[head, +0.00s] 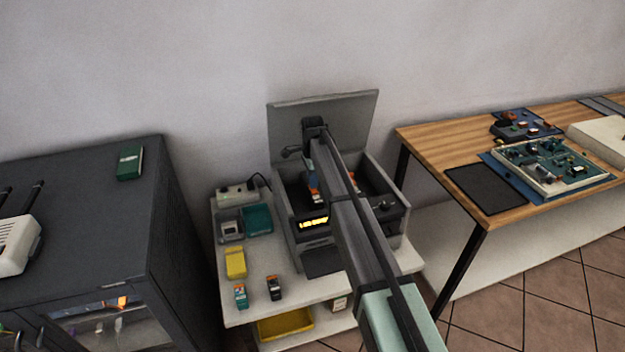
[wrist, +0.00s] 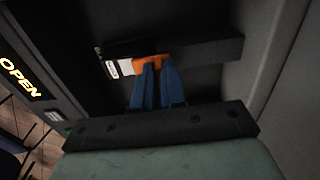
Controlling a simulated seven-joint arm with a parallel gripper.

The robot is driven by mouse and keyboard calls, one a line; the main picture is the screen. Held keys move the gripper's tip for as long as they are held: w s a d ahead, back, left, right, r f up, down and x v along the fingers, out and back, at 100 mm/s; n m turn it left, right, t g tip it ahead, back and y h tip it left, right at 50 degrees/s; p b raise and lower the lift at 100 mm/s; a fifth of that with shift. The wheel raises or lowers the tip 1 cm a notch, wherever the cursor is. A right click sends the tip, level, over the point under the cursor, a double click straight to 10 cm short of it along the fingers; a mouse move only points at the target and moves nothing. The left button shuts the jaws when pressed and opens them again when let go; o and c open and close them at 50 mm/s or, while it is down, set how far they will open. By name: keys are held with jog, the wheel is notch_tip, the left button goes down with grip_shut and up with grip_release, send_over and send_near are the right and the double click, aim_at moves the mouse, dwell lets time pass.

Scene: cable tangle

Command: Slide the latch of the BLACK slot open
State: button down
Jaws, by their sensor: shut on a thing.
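My gripper (wrist: 157,70) has two blue fingers, close together. They are shut on an orange latch tab (wrist: 143,70) at a long black block (wrist: 205,50) inside the grey machine. A small white label and a dark piece lie just left of the tab. The fingers hide part of the tab. I cannot tell how far the latch is slid. In the head view, the machine (head: 290,232) stands with its lid (head: 358,118) up, and my arm reaches down into it. Another orange part shows right of my gripper there.
Teal and black small modules (head: 240,295) (head: 274,287), a yellow block (head: 235,262) and a yellow tray (head: 285,326) are at the white stand. A dark cabinet (head: 90,215) is left, a wooden bench (head: 430,145) right.

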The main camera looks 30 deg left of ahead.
jog(key=shift+w+a, duration=1.1)
jog(key=c, duration=1.2)
grip_release()
jog(key=shift+r, duration=0.1)
notch_tip(320, 180, up, 14)
jog(key=shift+f, duration=0.2)
jog(key=shift+s+d, duration=0.1)
